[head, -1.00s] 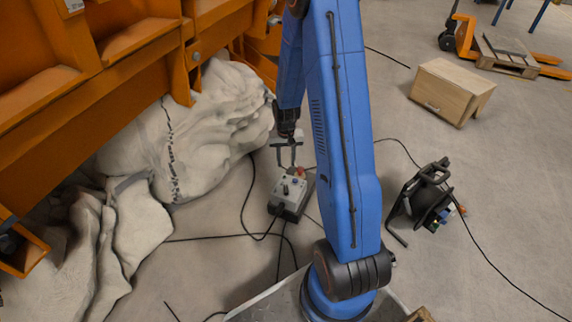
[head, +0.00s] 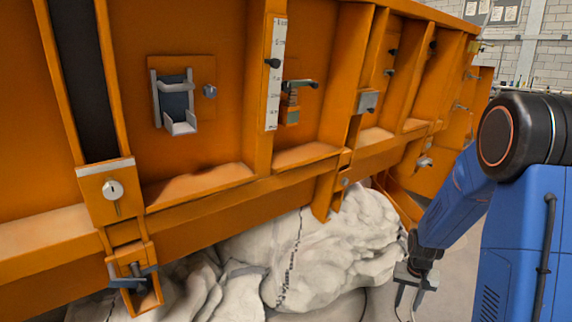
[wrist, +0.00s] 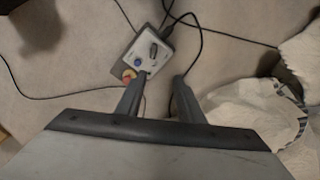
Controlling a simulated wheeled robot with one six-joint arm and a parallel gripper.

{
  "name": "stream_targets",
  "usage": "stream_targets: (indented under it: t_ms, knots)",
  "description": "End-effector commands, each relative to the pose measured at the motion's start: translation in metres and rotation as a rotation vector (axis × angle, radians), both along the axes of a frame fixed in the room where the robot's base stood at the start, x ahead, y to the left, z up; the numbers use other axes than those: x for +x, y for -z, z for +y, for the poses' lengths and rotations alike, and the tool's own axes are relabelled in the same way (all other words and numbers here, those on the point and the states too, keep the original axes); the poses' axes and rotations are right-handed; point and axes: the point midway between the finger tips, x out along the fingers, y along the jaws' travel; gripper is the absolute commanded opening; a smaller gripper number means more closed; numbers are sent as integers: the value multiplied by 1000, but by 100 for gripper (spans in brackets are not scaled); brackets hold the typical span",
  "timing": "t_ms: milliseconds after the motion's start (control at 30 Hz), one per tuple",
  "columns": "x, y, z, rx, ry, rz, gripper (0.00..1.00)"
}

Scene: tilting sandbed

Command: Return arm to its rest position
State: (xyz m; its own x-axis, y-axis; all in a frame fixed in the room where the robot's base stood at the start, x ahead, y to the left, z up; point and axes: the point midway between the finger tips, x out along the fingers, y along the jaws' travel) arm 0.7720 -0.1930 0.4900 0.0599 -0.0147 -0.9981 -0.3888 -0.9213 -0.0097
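My blue arm (head: 525,220) stands at the right of the head view, bent down towards the floor. My gripper (head: 407,306) hangs at its lower end, beside the white sacks, with its fingertips close to the picture's bottom edge. In the wrist view my gripper (wrist: 156,92) points down with its two dark fingers apart and nothing between them. A grey control box (wrist: 146,54) with a blue knob and a red-yellow button lies on the floor just beyond the fingers. I cannot judge the height of the fingers above the floor.
The orange sandbed frame (head: 225,225) fills the left and middle of the head view. White sacks (head: 335,250) bulge beneath it, close to my gripper. They also show at the right of the wrist view (wrist: 245,105). Black cables (wrist: 70,95) cross the open floor.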

Motion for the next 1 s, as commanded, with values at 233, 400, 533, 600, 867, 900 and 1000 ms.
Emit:
stream_targets:
  t_ms: [233,400,533,600,867,900,1000]
  knots:
    - [-23,-68,24,-15,-60,-54,34]
    - [-43,-108,40,-24,-100,-90,34]
    - [-62,-136,51,-30,-130,-115,34]
    - [-73,-150,58,-34,-146,-129,34]
    - [-117,-196,79,-46,-207,-181,34]
    - [-124,-203,82,-48,-216,-189,34]
    - [-143,-217,89,-52,-239,-210,34]
